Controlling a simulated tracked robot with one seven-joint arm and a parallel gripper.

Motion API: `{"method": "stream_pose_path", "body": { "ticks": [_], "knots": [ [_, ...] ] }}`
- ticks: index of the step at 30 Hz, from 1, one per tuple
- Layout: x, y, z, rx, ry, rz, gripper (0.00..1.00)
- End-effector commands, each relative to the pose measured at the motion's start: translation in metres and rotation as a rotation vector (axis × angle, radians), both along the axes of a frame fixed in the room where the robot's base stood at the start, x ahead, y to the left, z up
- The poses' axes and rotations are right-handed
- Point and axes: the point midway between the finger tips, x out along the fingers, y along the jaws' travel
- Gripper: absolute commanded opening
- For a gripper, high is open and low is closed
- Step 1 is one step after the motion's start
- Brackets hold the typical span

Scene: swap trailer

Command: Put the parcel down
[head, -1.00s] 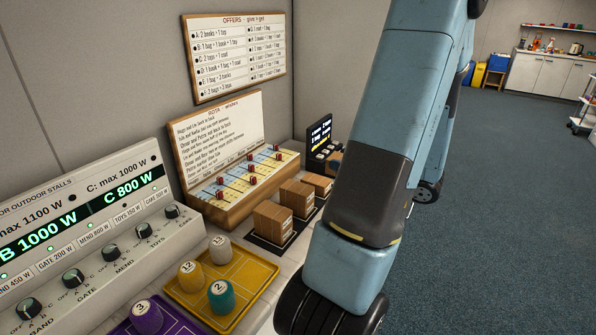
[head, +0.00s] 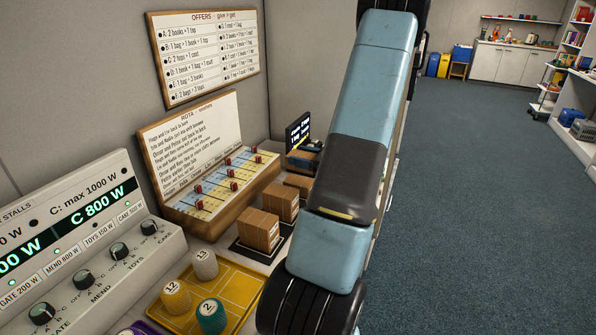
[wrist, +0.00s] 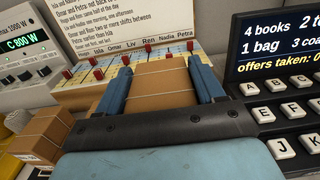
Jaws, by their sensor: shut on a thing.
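In the wrist view a brown cardboard parcel (wrist: 150,92) sits between the two blue fingers of my gripper (wrist: 161,66). The fingers are shut on its left and right sides. The parcel's lower part is hidden by my gripper's dark body. In the head view my arm hides most of my gripper. Other brown parcels stand in a row there: a near one (head: 259,229), a middle one (head: 281,201) and a partly hidden far one (head: 299,184). The near parcel stands on a dark mat (head: 240,250). I cannot tell whether the held parcel touches the surface.
A black keypad with a lit display (wrist: 277,55) stands close right of my gripper. The wooden rota board (head: 190,140) with red pegs stands behind the parcels. A yellow tray (head: 238,291) with numbered tokens and a grey dial panel (head: 95,240) lie to the left.

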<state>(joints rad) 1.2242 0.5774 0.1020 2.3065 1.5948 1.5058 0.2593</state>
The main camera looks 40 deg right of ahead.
Motion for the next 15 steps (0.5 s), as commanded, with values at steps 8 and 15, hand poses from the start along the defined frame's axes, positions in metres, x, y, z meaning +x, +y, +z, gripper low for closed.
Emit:
{"method": "stream_pose_path", "body": {
  "ticks": [8, 15],
  "knots": [
    [0.023, -0.007, -0.029, 0.000, -0.001, 0.002, 0.33],
    [0.030, -0.010, -0.038, -0.001, 0.000, 0.003, 0.33]
  ]
}}
